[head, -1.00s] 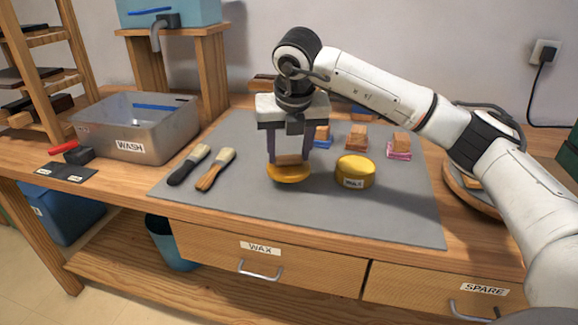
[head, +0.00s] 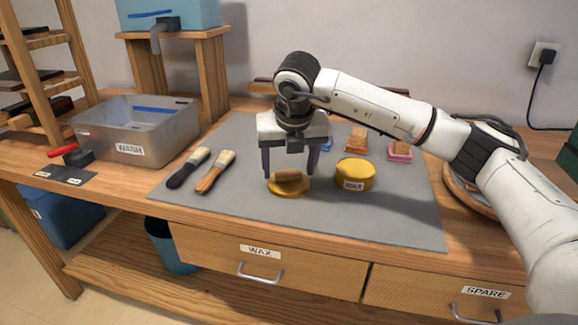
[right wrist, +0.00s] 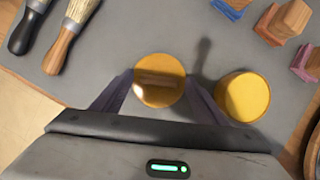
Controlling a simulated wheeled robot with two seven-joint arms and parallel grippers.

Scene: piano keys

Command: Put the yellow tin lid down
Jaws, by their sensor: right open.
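My left gripper is not in view.
Two brushes (head: 215,172) lie left of the lid on the grey mat (head: 330,220). Wooden-backed coloured blocks (head: 400,152) stand behind the tin. A metal WASH basin (head: 140,130) is at the left. The mat's front is clear.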

